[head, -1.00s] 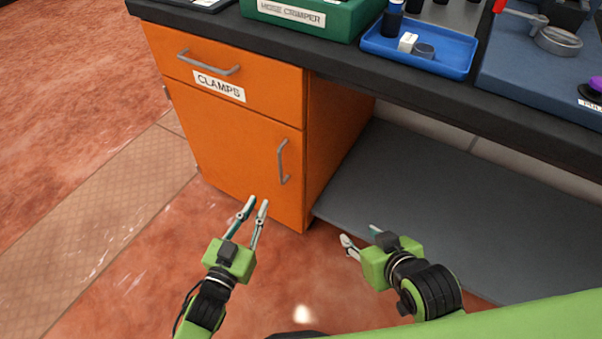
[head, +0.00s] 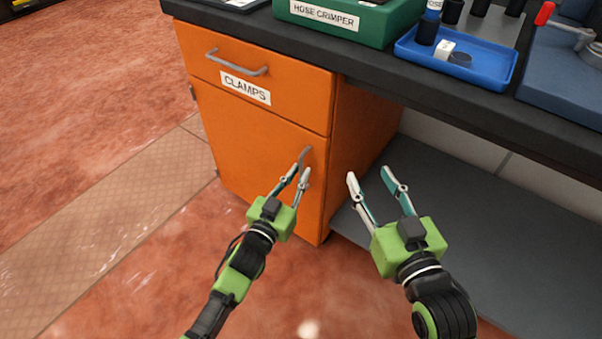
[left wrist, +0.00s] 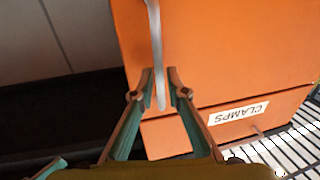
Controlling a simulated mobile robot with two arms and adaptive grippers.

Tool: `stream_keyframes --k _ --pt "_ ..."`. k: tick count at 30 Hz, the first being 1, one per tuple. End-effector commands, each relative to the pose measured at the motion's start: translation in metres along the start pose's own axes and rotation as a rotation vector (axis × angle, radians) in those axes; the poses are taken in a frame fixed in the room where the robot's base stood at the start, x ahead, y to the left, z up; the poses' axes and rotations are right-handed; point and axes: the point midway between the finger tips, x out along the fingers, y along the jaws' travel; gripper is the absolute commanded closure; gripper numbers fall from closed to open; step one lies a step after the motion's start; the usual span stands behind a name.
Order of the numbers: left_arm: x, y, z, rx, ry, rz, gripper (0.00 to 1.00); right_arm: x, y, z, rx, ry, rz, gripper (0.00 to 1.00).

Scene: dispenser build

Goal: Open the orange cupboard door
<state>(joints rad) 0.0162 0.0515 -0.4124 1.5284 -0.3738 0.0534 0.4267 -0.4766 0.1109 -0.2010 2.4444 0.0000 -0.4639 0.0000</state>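The orange cupboard door (head: 245,150) is closed, below the drawer labelled CLAMPS. Its grey vertical handle (head: 305,154) is near the door's right edge, with its lower part hidden by my left gripper (head: 300,171). In the left wrist view the handle (left wrist: 156,45) reaches down between the fingertips of my left gripper (left wrist: 160,72). The fingers are open with a gap on the handle's right side; I cannot tell whether the left one touches it. My right gripper (head: 370,176) is open and empty, to the right of the cupboard's front, apart from it.
The drawer (head: 250,72) above has its own horizontal handle (head: 237,64). The dark worktop (head: 375,75) carries a green hose crimper box (head: 340,22) and a blue tray (head: 480,68). A grey low shelf (head: 440,220) lies right of the cupboard. The floor in front of the door is clear.

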Motion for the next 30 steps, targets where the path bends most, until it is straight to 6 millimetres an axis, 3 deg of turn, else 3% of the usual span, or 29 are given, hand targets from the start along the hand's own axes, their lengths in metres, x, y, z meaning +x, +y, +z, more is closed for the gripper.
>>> stream_keyframes --k 9,17,18,19,30 --pt "0.017 0.000 0.000 0.000 -0.001 0.001 0.86 0.001 -0.003 -0.025 0.002 0.118 -0.007 0.60" --pt "0.017 0.000 0.000 0.000 -0.001 0.001 0.86 0.001 -0.004 -0.026 0.002 0.122 -0.007 0.60" --pt "0.017 0.000 0.000 -0.001 -0.001 0.000 0.96 0.001 -0.004 -0.026 0.002 0.122 -0.007 0.60" --pt "0.017 0.000 0.000 0.000 -0.001 0.000 1.00 0.001 -0.004 -0.026 0.002 0.121 -0.007 0.60" --pt "0.013 -0.001 -0.001 0.000 -0.001 0.006 1.00 0.001 -0.003 -0.022 0.002 0.093 -0.006 0.60"
